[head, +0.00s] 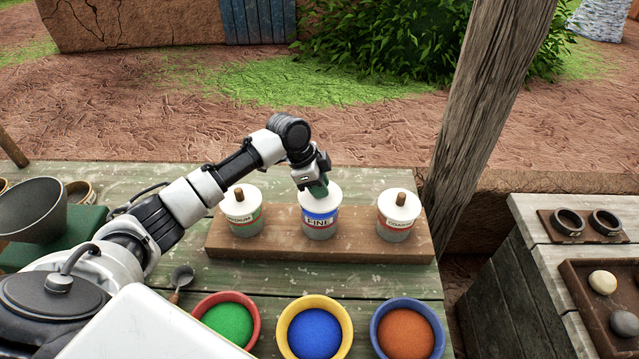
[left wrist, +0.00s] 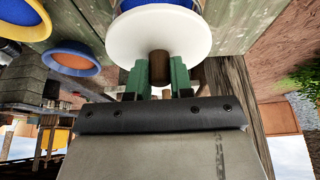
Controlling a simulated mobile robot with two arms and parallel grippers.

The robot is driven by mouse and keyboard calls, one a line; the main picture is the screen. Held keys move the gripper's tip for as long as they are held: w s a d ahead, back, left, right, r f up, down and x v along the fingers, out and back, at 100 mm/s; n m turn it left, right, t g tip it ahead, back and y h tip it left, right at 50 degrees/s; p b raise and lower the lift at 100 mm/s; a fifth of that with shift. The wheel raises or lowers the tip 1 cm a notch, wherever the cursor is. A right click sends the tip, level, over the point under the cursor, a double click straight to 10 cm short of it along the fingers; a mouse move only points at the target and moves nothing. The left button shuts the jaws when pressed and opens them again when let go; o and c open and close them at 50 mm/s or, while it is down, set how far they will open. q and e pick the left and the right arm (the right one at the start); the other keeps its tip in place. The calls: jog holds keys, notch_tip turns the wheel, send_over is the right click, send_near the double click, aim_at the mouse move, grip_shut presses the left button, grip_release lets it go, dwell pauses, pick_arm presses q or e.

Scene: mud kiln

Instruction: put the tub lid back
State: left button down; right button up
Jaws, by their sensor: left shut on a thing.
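Three tubs stand in a row on a brown wooden board (head: 270,253). The middle tub (head: 320,222) has a blue band reading FINE and a white lid (head: 333,197) on its top. My left gripper (head: 319,187) is directly over this tub, its green fingers shut on the brown knob (left wrist: 159,66) of the lid. The left wrist view shows the white lid (left wrist: 130,35) close up against the tub; I cannot tell if it is fully seated. The left tub (head: 244,217) and the right tub (head: 398,218) have white lids with brown knobs. My right gripper is not in view.
Bowls of green (head: 228,322), blue (head: 315,333) and orange (head: 405,335) powder stand in front of the board. A small scoop (head: 181,279) lies left of them. A wooden post (head: 487,90) rises behind at the right, and a grey funnel (head: 32,212) stands at far left.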

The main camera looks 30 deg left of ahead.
pick_arm(q)
jog(key=shift+f, duration=0.5)
jog(key=c, duration=1)
grip_release()
jog(key=shift+r, duration=0.15)
jog(key=shift+r, duration=0.3)
jog(key=b+v, duration=0.2)
jog(key=v, duration=1)
jog(key=shift+r, duration=0.2)
jog(key=shift+r, duration=0.1)
